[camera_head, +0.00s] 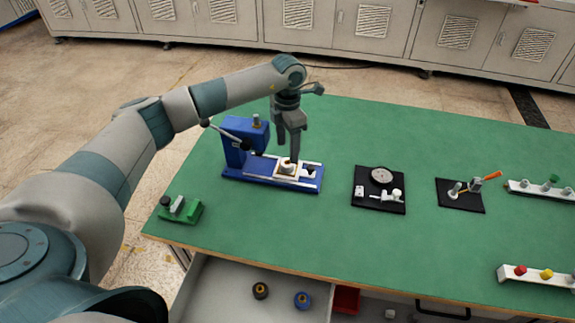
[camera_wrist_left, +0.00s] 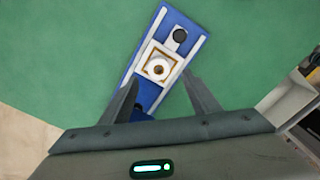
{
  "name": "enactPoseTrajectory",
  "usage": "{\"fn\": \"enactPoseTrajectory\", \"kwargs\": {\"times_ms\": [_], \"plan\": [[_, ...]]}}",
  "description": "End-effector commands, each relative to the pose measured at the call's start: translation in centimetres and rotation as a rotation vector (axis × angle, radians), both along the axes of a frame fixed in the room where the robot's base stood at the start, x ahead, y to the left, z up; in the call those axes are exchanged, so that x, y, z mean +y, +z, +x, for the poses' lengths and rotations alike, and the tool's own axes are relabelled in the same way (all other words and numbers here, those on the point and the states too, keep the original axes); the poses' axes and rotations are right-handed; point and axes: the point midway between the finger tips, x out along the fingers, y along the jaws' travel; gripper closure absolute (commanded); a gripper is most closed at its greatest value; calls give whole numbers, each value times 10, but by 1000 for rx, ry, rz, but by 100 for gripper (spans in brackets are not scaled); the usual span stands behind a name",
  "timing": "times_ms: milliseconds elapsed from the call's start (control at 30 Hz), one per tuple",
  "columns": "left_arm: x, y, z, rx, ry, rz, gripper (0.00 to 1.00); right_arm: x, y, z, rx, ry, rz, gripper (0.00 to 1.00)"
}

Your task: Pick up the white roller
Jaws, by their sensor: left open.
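The white roller (camera_head: 288,167) seems to be the white round piece in a square, wood-coloured frame on the blue fixture (camera_head: 236,175). In the left wrist view the roller (camera_wrist_left: 158,68) shows from above as a white ring with a dark centre, inside the square frame. My left gripper (camera_head: 292,156) points down just above the roller and partly overlaps it in the head view. In the left wrist view its two fingers are apart and empty, with the roller ahead between their lines. Any contact with the roller cannot be told. My right gripper is not in view.
The blue fixture has a tall block and a black-knobbed lever (camera_head: 228,133) close to my left gripper. A black plate with a dial (camera_head: 381,176) lies to the right. Beyond are another black plate (camera_head: 460,203) and white racks (camera_head: 535,277). An open drawer (camera_head: 225,290) lies below the table.

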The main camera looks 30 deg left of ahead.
Motion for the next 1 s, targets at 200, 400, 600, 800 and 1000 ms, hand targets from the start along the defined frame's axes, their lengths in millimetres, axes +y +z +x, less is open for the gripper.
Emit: {"fn": "enactPoseTrajectory", "kwargs": {"times_ms": [200,400,600,800,1000], "plan": [[1,-9,0,3,2,1,44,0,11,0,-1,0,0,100],[1,-31,1,4,1,0,44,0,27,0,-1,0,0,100],[1,-50,2,1,0,0,44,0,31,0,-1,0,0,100],[2,-52,2,0,0,0,44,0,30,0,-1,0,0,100],[2,-52,2,0,0,0,44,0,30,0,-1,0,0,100]]}}
